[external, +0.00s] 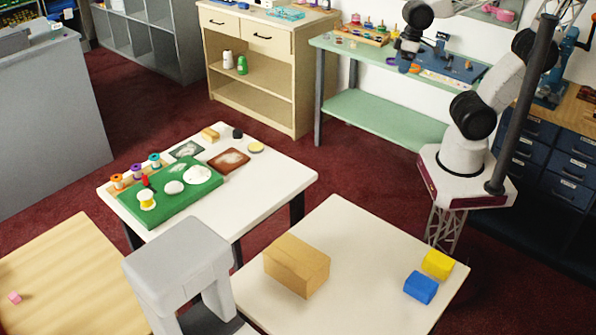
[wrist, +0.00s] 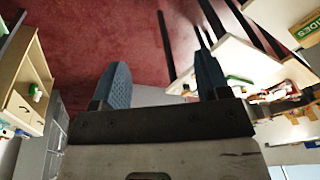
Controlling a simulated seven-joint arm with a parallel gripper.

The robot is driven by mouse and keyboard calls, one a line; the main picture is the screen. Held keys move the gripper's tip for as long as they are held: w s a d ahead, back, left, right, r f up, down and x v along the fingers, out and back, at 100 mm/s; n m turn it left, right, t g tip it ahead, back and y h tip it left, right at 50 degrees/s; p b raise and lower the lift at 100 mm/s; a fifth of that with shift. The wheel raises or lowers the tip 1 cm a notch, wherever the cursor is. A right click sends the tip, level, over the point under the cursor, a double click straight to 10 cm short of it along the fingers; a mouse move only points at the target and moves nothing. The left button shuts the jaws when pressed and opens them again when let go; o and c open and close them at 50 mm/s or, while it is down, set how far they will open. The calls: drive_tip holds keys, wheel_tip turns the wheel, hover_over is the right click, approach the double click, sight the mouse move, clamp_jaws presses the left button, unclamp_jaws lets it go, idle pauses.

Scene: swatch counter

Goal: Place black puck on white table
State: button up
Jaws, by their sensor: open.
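The black puck (external: 237,133) is a small dark disc near the back edge of the smaller white table (external: 283,188). It sits beside a wooden block and a pale yellow-topped disc. A second white table (external: 365,250) stands in front, with bare surface around its blocks. My gripper (wrist: 161,60) shows in the wrist view with its two blue fingers wide apart and nothing between them. It points over dark red floor, away from the puck. I cannot make out the puck in the wrist view.
A green tray (external: 178,212) with white discs and spools fills much of the smaller table. A cardboard-brown box (external: 297,265), a yellow block (external: 438,263) and a blue block (external: 420,287) occupy the front table. A grey stand (external: 175,255) rises between tables.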

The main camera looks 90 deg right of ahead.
drive_tip(key=s, duration=0.1)
drive_tip(key=s+d+n+h, duration=0.1)
drive_tip(key=shift+s+f, duration=0.1)
drive_tip(key=shift+s, duration=0.3)
